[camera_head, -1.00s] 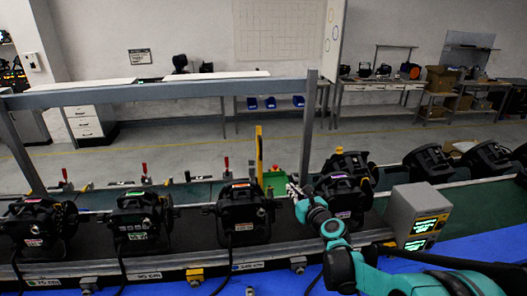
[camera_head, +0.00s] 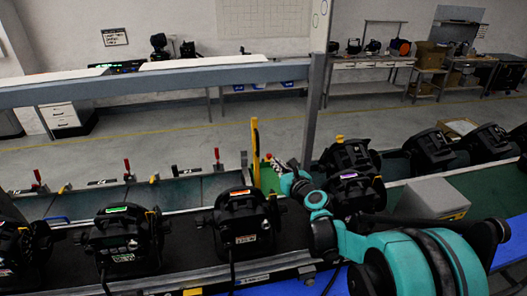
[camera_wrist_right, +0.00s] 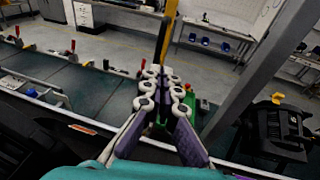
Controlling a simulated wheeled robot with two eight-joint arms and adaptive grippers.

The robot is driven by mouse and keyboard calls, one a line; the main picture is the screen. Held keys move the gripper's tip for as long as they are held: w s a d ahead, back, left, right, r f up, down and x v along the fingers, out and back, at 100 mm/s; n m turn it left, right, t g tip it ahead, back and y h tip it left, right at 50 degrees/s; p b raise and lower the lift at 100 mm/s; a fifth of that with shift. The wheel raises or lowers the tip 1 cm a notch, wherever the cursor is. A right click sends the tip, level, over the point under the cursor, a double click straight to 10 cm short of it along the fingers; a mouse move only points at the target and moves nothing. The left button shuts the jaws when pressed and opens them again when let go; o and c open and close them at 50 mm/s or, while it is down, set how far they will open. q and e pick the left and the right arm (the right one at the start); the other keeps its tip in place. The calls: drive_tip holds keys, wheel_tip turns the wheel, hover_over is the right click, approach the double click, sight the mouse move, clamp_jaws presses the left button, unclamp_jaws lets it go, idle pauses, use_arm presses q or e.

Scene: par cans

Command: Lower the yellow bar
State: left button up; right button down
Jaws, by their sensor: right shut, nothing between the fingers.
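The yellow bar (camera_head: 255,150) stands upright at the far edge of the conveyor, left of the grey frame post. It also shows in the right wrist view (camera_wrist_right: 167,28), just beyond my fingertips and partly hidden by them lower down. My right gripper (camera_head: 278,164) reaches in from the right and is close beside the bar on its right. In the right wrist view the white and purple fingers (camera_wrist_right: 164,80) are shut with nothing between them. I cannot tell whether they touch the bar. My left gripper is not in view.
Black par cans (camera_head: 245,222) stand in a row on the near conveyor, with more to the right. A grey overhead beam (camera_head: 150,83) and its post (camera_head: 314,112) stand close to my right arm. A grey box (camera_head: 432,199) sits at right. Red-handled clamps (camera_head: 127,168) line the far side.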

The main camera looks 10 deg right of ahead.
drive_tip(key=x, duration=1.3)
